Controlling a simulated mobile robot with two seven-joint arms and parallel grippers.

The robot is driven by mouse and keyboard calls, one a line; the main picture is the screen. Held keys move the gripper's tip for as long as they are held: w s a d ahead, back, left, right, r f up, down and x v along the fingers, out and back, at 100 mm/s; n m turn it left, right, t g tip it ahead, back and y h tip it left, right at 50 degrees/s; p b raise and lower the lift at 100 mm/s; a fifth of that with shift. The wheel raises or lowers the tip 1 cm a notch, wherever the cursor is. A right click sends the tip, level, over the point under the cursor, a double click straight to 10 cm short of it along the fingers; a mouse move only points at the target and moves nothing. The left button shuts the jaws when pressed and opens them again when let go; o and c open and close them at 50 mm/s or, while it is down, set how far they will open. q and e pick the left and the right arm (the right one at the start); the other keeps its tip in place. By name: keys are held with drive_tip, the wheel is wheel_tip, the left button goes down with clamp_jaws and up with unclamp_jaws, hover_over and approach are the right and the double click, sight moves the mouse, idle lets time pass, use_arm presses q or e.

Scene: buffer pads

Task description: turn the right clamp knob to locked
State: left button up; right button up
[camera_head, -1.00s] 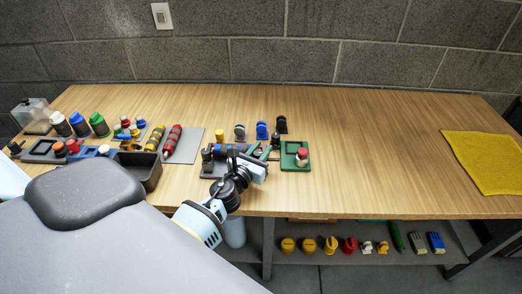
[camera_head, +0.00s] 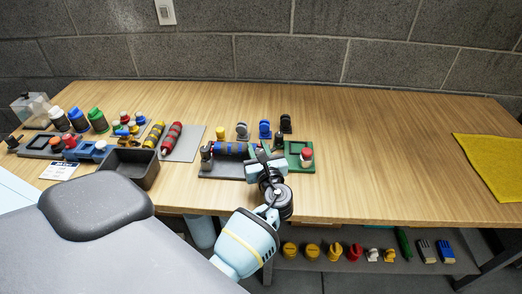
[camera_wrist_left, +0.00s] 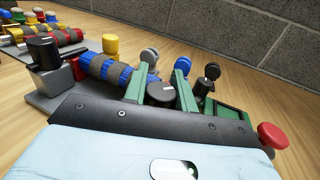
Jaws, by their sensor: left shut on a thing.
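The right clamp knob (camera_wrist_left: 160,93) is a round black knob with a pale mark on top, at the right end of the blue-and-grey roller in the left wrist view. My left gripper (camera_wrist_left: 160,90) has a green finger on each side of it and is shut on it. In the head view my left gripper (camera_head: 266,156) is over the right end of the dark fixture (camera_head: 222,172), hiding the knob there. The striped roller (camera_head: 231,149) lies in the fixture. The left clamp knob (camera_head: 206,151) stands at its other end, also black. My right gripper is not in view.
A green block (camera_head: 298,146) with a red knob (camera_head: 306,154) stands close right of the gripper. Several small knobs (camera_head: 264,129) stand behind. A black bin (camera_head: 131,166) is to the left. The table is clear up to the yellow mat (camera_head: 493,163).

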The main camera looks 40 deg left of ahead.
use_arm(q)
drive_tip(key=n+g+y+b, duration=0.1)
drive_tip(key=n+g, duration=0.1)
drive_tip(key=n+g+y, duration=0.1)
drive_tip(key=n+g, duration=0.1)
drive_tip(key=g, duration=0.1)
drive_tip(key=n+g+y+b, duration=0.1)
drive_tip(key=n+g, duration=0.1)
drive_tip(key=g, duration=0.1)
drive_tip(key=shift+s+a+f+y+b, duration=0.1)
drive_tip(key=shift+s+a+y+b, duration=0.05)
drive_tip(key=shift+s+y+b, duration=0.2)
drive_tip(key=shift+s+n+g, duration=0.15)
drive_tip(key=shift+n+g, duration=0.45)
drive_tip(key=shift+g, duration=0.6)
drive_tip(key=shift+s+n+g+b, duration=0.1)
drive_tip(key=shift+n+g+b, duration=0.5)
drive_tip(key=shift+g, duration=0.3)
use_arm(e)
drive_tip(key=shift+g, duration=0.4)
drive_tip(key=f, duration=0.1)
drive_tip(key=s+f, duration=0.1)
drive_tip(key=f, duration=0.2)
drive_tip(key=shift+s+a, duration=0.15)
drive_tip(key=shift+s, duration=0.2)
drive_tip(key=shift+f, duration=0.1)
use_arm(q)
drive_tip(key=o, duration=1)
